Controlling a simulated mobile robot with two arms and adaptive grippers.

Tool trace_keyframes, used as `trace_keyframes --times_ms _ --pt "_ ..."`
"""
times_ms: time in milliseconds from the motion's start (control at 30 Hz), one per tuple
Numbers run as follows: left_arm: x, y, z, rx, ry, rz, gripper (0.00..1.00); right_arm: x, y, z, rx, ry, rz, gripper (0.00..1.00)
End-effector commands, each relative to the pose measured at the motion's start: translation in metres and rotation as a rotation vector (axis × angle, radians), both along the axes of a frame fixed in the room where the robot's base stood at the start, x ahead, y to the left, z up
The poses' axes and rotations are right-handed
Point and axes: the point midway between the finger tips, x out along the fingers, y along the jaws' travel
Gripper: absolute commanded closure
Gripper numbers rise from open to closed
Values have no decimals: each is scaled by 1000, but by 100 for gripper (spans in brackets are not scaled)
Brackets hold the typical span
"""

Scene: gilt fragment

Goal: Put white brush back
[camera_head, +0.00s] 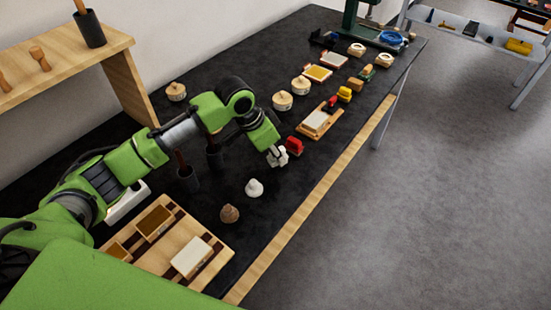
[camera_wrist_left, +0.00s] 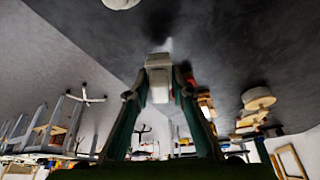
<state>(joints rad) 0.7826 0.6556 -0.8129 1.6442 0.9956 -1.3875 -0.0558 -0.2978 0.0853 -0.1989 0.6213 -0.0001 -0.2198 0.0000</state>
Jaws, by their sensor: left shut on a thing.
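My left gripper (camera_head: 277,157) hangs low over the black table (camera_head: 280,215), just left of a red item. In the left wrist view the gripper (camera_wrist_left: 158,88) is shut on a small pale block with a blurred white tip, which I take to be the white brush (camera_wrist_left: 158,63). In the head view the brush is too small to tell from the fingers. Two dark cups (camera_head: 188,180) with brown handles stand behind the arm, partly hidden by it. My right gripper is not in view.
A white knob-like piece (camera_head: 255,187) and a brown one (camera_head: 229,213) stand in front of the gripper. A wooden tray (camera_head: 222,259) lies nearer. The red item (camera_head: 294,146) and a wooden board (camera_head: 321,122) are to the right. A wooden shelf (camera_head: 75,60) stands behind.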

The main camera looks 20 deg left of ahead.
Motion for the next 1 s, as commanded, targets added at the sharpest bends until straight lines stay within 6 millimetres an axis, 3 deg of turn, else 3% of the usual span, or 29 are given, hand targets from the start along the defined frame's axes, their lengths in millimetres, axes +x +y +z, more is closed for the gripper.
trace_keyframes --times_ms 300,700,733,800,1000 --pt "4 4 -34 1 1 0 96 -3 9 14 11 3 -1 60" --pt "5 4 -41 1 0 0 96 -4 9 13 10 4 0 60" --pt "5 4 -42 1 0 0 76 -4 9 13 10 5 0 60" --pt "5 4 -41 1 -1 -1 62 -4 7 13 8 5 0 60" --pt "5 4 -41 1 -1 0 62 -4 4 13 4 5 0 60"
